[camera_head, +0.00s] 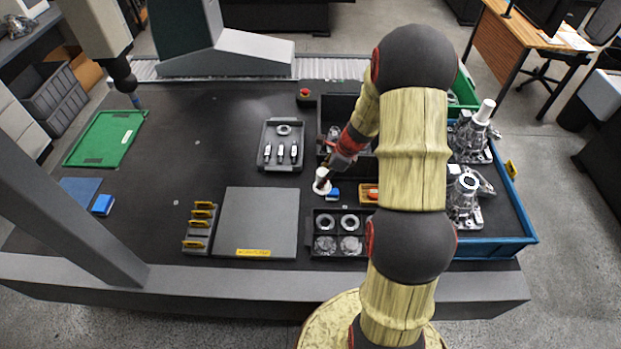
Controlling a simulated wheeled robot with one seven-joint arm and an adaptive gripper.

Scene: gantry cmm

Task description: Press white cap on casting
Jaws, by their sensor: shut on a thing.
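My gripper (328,172) is small and partly hidden behind my arm, near the middle of the table. It is shut on a small white round part, apparently the white cap (322,184), and I cannot tell whether the cap touches the table. Two silver castings stand in the blue tray (500,246) at the right. The far casting (470,143) has a tall white cylinder on top. The near casting (464,202) has a whitish round top and is partly hidden by my arm.
A dark tray with rings and clear round parts (325,246) lies in front of my gripper. A blue block (335,193) sits beside the cap. A grey plate (258,222), a pin tray (282,168) and a red button (304,95) are nearby.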

